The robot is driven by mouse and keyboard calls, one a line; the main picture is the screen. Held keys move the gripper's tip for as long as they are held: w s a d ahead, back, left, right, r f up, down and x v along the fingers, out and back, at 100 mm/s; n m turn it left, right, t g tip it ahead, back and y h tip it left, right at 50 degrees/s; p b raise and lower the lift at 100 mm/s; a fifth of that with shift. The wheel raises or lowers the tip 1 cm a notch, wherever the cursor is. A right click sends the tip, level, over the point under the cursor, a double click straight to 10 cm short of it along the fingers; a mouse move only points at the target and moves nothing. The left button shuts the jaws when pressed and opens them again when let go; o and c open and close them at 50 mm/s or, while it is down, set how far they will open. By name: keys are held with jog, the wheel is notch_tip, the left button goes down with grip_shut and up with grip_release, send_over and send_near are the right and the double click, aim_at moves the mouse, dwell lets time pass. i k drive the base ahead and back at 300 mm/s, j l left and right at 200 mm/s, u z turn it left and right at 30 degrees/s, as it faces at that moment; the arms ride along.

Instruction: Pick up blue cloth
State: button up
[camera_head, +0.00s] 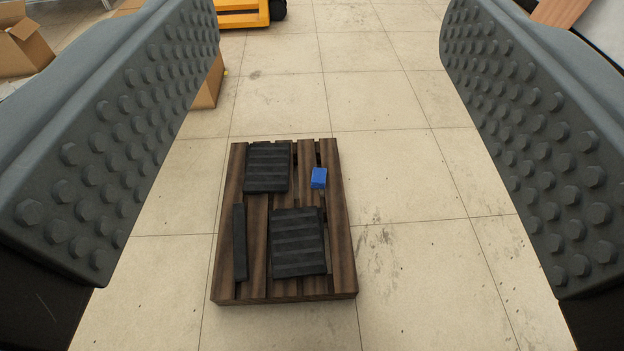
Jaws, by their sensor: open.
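A small blue block-like thing (319,178), the only blue thing in view, sits on a dark wooden pallet (341,250) near its upper right side. I cannot tell from its shape whether it is a folded cloth. My gripper (330,130) is open, with one studded grey finger at the left and one at the right of the picture. The fingers are wide apart with nothing between them in their grasp. The pallet lies on the floor below and ahead of them.
Two black ribbed pads (267,167) (297,243) and a narrow black bar (240,242) lie on the pallet near the blue thing. Cardboard boxes (22,45) stand at the upper left. A yellow wheeled thing (243,13) is at the top. Tiled floor (420,270) right of the pallet is clear.

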aim_at(318, 174)
jog(key=z, duration=3.05)
jog(key=k+j+z, duration=0.1)
jog(key=z, duration=0.3)
jog(key=k+j+z, duration=0.15)
jog(key=z, duration=0.3)
jog(key=k+j+z, duration=0.2)
jog(key=z, duration=0.2)
jog(key=u, duration=0.5)
jog(key=l+u, duration=0.1)
jog(key=u, duration=0.9)
jog(key=k+l+u, duration=0.1)
jog(key=u, duration=0.9)
jog(key=k+u, duration=0.1)
jog(key=u, duration=1.4)
jog(key=k+j, duration=0.05)
